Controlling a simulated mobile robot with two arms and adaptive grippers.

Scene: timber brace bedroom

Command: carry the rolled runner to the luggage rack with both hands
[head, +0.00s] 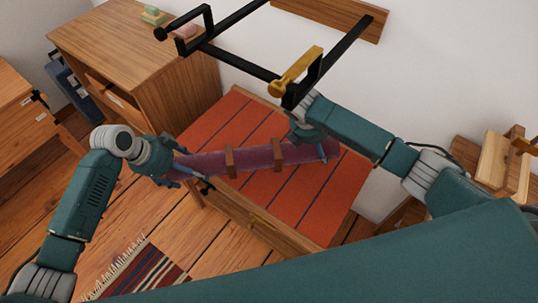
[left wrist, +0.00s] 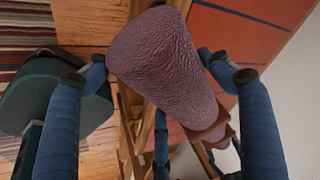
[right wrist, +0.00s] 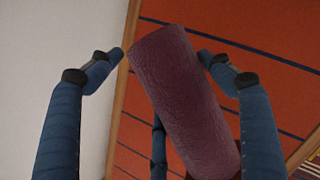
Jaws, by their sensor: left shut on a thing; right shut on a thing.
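The rolled runner (head: 255,158) is a purple, rough-surfaced roll with two brown bands, held roughly level. My left gripper (head: 190,170) is shut around its left end, which reaches past the left edge of a bench-like stand (head: 240,115) with an orange-red, dark-striped top. My right gripper (head: 320,148) is shut around the right end, over that top. The left wrist view shows the roll (left wrist: 165,65) between the fingers and one brown band beyond. The right wrist view shows the roll (right wrist: 180,95) between the fingers. I cannot tell whether the roll touches the top.
A black wall frame (head: 235,60) with a gold piece (head: 297,68) juts out above my right forearm. A wooden cabinet (head: 125,45) stands behind left. A striped rug (head: 140,272) lies on the plank floor at lower left. Wooden pieces (head: 500,160) stand at right.

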